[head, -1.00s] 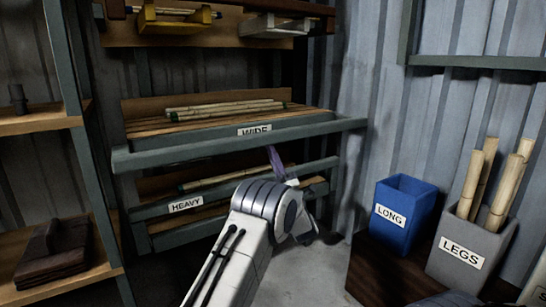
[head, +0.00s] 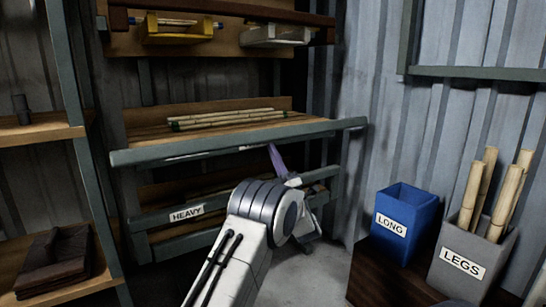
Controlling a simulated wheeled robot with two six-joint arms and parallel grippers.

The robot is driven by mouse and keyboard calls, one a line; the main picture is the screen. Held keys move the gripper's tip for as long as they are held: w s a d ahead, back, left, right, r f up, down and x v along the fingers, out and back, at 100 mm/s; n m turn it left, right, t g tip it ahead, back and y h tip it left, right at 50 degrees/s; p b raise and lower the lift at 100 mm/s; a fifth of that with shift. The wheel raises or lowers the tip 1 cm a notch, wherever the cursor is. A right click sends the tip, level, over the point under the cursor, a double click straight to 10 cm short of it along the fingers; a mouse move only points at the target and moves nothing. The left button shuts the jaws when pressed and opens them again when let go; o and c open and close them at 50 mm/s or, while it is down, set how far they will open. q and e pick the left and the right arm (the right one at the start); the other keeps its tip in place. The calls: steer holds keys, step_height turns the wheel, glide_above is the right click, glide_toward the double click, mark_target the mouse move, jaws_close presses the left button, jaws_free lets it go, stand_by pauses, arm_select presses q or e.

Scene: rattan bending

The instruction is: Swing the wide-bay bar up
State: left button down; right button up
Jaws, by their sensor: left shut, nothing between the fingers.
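The wide-bay bar (head: 150,156) is a long grey-green bar across the front of the upper rack bay. It stands at the level of the shelf front, with the WIDE label mostly hidden behind it. My left gripper (head: 274,155) shows as a narrow purple finger pointing up just under the bar, right of its middle. It is shut and empty. I cannot tell whether its tip touches the bar. My arm hides part of the bay below. My right gripper is out of view.
Bamboo poles (head: 225,119) lie on the shelf behind the bar. The HEAVY bay (head: 160,217) is below. A blue LONG bin (head: 405,222) and a grey LEGS bin (head: 470,262) with poles stand at the right. A side shelf (head: 40,135) is at the left.

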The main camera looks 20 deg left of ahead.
mark_target(273, 138)
arm_select(q)
steer(key=shift+d+r, duration=0.1)
steer(key=shift+r, duration=0.3)
steer(key=shift+w+r+p, duration=0.1)
steer(key=shift+r+p, duration=0.35)
steer(key=shift+r, duration=1.2)
steer(key=shift+w+a+r+p, duration=0.15)
steer(key=shift+a+r, duration=0.1)
steer(key=shift+r, duration=0.25)
steer(key=shift+w+a+r+p, duration=0.1)
steer(key=shift+a+r+p, duration=0.1)
steer(key=shift+r, duration=0.35)
steer(key=shift+w+a+r+p, duration=0.15)
steer(key=shift+a+r, duration=0.1)
steer(key=shift+r, duration=0.25)
